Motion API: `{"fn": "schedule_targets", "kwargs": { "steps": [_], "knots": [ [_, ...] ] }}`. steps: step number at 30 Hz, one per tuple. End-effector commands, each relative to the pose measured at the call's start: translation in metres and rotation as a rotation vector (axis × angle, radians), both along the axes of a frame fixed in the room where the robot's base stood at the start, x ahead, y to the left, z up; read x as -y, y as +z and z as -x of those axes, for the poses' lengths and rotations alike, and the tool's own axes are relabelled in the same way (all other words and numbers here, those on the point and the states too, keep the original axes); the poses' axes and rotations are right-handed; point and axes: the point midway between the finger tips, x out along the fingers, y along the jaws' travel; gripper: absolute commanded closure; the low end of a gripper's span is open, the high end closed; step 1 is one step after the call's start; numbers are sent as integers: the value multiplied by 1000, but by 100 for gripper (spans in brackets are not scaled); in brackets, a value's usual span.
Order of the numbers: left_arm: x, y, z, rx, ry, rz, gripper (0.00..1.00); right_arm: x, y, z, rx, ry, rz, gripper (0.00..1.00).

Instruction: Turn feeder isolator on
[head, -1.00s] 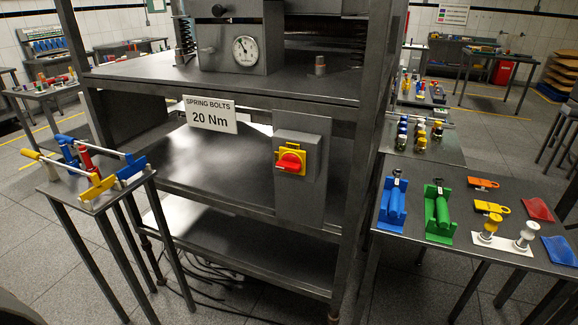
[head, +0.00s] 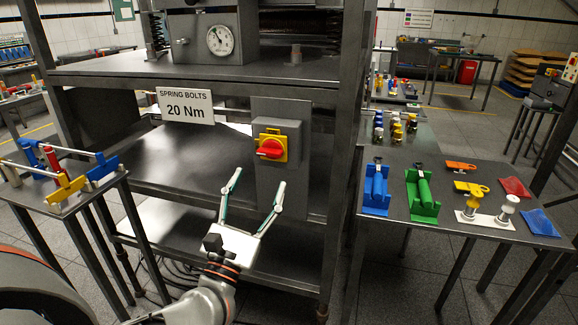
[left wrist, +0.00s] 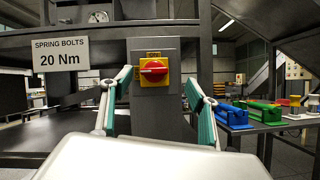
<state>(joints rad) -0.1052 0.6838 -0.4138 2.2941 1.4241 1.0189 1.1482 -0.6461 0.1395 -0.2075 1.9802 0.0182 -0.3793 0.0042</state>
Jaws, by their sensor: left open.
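The feeder isolator is a red rotary knob (head: 270,148) on a yellow plate, fixed to a grey box (head: 291,130) on the metal rack. In the left wrist view the red knob (left wrist: 153,70) lies with its handle roughly level. My left gripper (head: 257,190) is open and empty, below and in front of the knob. In the left wrist view the two fingers (left wrist: 162,104) stand on either side of the grey panel, with the knob beyond them and between them. The gripper does not touch the knob. My right gripper is not in view.
A sign reading "SPRING BOLTS 20 Nm" (head: 186,106) hangs left of the box. A gauge (head: 220,40) stands on the shelf above. A rack post (head: 343,130) rises to the right. Side tables hold blue and green devices (head: 422,193) at right and coloured clamps (head: 62,182) at left.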

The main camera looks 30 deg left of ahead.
Motion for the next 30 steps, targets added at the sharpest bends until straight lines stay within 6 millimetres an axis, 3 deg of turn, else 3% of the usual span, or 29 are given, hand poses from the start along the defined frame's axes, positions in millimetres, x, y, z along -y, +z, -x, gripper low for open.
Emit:
{"fn": "schedule_targets", "kwargs": {
  "steps": [3,6,21,30],
  "knots": [
    [-15,-4,-6,-15,-29,179,40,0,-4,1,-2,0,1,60],
    [-20,-4,-10,-20,-35,239,40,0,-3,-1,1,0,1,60],
    [-35,22,-68,-21,-34,243,40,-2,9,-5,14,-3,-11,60],
    [-37,24,-78,-23,-35,242,40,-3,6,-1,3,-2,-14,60]
  ]
}}
